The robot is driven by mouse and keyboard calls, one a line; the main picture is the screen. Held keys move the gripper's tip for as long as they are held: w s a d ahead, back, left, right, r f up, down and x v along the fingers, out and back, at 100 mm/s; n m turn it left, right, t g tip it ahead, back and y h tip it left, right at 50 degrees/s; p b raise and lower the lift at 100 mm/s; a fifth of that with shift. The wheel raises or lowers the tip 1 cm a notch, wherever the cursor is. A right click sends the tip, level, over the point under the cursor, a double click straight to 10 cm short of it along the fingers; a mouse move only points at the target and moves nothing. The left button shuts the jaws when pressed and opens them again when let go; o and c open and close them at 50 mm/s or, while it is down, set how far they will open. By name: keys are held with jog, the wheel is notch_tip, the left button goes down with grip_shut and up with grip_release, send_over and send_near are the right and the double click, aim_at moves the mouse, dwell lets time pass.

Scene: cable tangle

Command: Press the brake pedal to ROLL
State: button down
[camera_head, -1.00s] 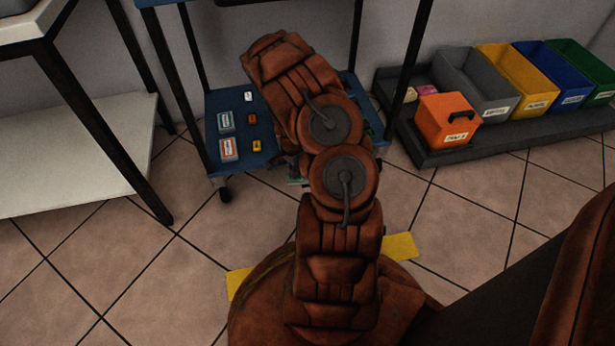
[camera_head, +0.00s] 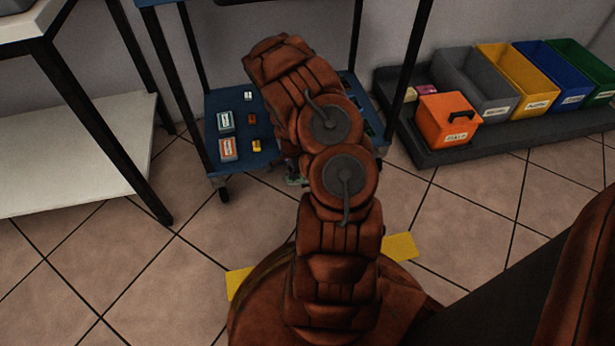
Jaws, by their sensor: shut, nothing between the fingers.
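The blue cart (camera_head: 206,132) stands ahead of me, with a dark castor (camera_head: 223,189) below its near left corner. My brown arm covers the middle of the cart's lower shelf and front edge. A small greenish piece (camera_head: 294,181) peeks out beside my arm at the front edge. I cannot tell whether it is part of the brake pedal; no pedal or ROLL marking can be read. My gripper is hidden behind my arm, so its contact with anything cannot be seen.
Small boxes (camera_head: 228,148) lie on the cart's left side. A white-shelved table (camera_head: 80,160) stands left. At right, a dark tray (camera_head: 440,157) holds an orange box (camera_head: 447,119) and several coloured bins (camera_head: 530,92). Tiled floor (camera_head: 140,250) is clear at front left.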

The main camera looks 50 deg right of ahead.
jog(key=shift+f, duration=0.65)
dwell(0.4)
jog(key=shift+r+p, duration=1.3)
jog(key=shift+r, duration=2.2)
